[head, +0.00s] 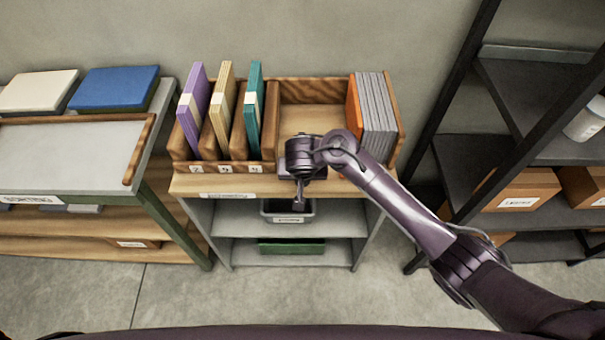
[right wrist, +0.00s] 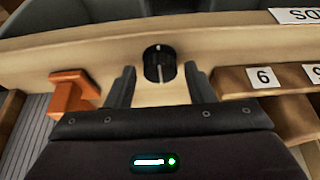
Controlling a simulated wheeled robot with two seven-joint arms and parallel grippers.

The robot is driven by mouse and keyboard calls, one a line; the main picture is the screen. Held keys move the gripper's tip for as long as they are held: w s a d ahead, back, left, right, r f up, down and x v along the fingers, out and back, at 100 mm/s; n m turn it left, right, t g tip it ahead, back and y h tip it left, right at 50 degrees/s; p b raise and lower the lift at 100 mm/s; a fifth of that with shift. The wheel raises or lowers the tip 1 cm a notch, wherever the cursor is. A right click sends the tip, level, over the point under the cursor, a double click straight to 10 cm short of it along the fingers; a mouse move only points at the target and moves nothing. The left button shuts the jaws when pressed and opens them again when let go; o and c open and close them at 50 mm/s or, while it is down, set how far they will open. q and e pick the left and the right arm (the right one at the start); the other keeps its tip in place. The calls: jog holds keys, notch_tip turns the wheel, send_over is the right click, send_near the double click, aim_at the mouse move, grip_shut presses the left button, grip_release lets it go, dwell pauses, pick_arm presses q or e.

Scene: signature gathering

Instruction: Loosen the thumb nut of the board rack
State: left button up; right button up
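The wooden board rack (head: 393,130) stands on top of a shelf unit. The thumb nut (right wrist: 159,64), a round black knob with a pale line on its face, is on the rack's front rail in the right wrist view. In the head view my right gripper (head: 300,200) is at the rack's front and its hand hides the nut. In the right wrist view my right gripper (right wrist: 159,82) is open, with one finger on each side of the nut and visible gaps; contact does not show. My left gripper is not in view.
Purple (head: 194,105), tan (head: 223,108) and teal (head: 253,108) boards stand in numbered slots. Several grey boards (head: 376,112) stand by an orange divider (head: 353,106). An orange bracket (right wrist: 75,92) sits near the nut. A dark shelf (head: 470,150) stands on the right.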

jog(key=c, duration=0.8)
jog(key=shift+o, duration=0.2)
